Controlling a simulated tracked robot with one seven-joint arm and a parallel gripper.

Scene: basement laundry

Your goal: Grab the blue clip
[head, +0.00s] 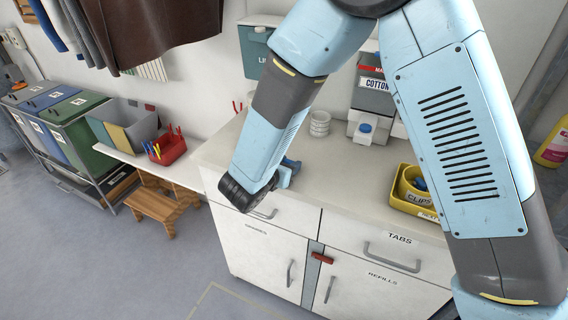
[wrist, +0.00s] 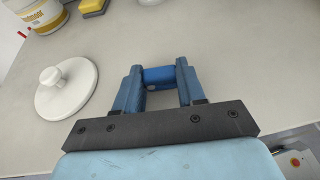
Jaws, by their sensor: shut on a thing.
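The blue clip (wrist: 158,77) is a small, darker blue piece between the two blue fingertips of my gripper (wrist: 158,84) in the wrist view. The jaws are shut on it, with a finger on each side. In the head view my gripper (head: 288,172) is over the front part of the pale counter (head: 262,140), mostly behind my wrist. The clip cannot be made out there, and I cannot tell whether it touches the counter. More blue pieces lie in the yellow bin (head: 413,209) labelled CLIPS at the right.
A white round lid (wrist: 66,92) with a knob lies left of my gripper in the wrist view. A yellow-labelled tub (wrist: 36,14) and a yellow sponge (wrist: 92,7) are beyond it. A white jar (head: 320,124) and a COTTON dispenser (head: 373,97) stand along the wall.

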